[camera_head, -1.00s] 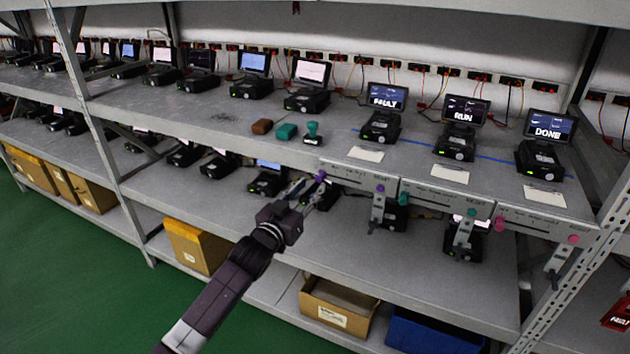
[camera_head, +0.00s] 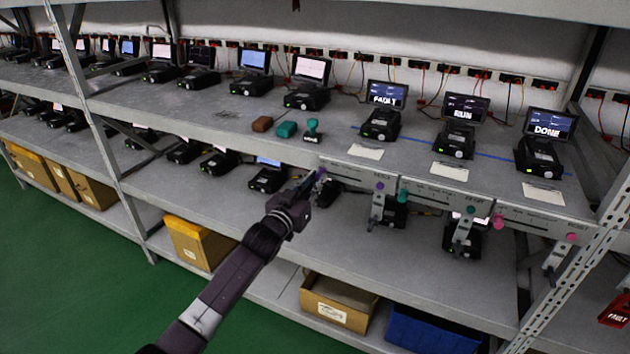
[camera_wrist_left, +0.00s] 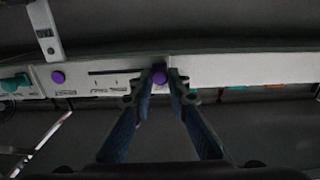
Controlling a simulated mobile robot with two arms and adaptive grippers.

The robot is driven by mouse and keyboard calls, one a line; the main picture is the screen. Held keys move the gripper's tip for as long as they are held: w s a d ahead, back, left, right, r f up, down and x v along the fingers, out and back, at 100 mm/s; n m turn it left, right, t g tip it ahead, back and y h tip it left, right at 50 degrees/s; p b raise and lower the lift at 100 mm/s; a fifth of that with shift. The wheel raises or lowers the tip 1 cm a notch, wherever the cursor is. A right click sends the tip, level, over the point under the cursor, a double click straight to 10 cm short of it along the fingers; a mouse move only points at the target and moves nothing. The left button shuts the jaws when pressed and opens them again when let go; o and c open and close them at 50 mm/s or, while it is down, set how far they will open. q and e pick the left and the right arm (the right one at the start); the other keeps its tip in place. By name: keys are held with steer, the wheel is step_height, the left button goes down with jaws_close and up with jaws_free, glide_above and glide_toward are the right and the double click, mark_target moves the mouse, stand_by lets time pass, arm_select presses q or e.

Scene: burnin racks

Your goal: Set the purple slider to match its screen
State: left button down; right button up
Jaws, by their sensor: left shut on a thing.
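The purple slider knob (camera_head: 321,173) is at the left end of the left-hand panel (camera_head: 345,175) on the shelf's front edge. My left gripper (camera_head: 314,181) reaches it from below and is shut on it. In the left wrist view, the knob (camera_wrist_left: 159,78) sits between both fingertips (camera_wrist_left: 160,84), at one end of a dark slot. A round purple button (camera_head: 380,185) is at the panel's other end; it also shows in the wrist view (camera_wrist_left: 58,77). The screen (camera_head: 387,94) above this panel reads FAULT. The panel's printed labels are too small to read.
Panels with a teal slider (camera_head: 403,195) and a pink slider (camera_head: 498,221) continue rightward. Screens read RUN (camera_head: 466,109) and DONE (camera_head: 550,124). Stamps (camera_head: 311,131) and blank cards (camera_head: 366,151) lie on the shelf. A bracket (camera_head: 377,207) hangs below the purple button.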

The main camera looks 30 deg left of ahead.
arm_select(q)
glide_toward(361, 181)
steer(key=w, duration=0.4)
steer(key=shift+w+a+r, duration=0.1)
steer(key=shift+w+a, duration=0.05)
steer(key=shift+w, duration=0.2)
steer(key=c, duration=1.8)
jaws_free()
steer(key=shift+c, duration=0.2)
steer(key=s, duration=1.2)
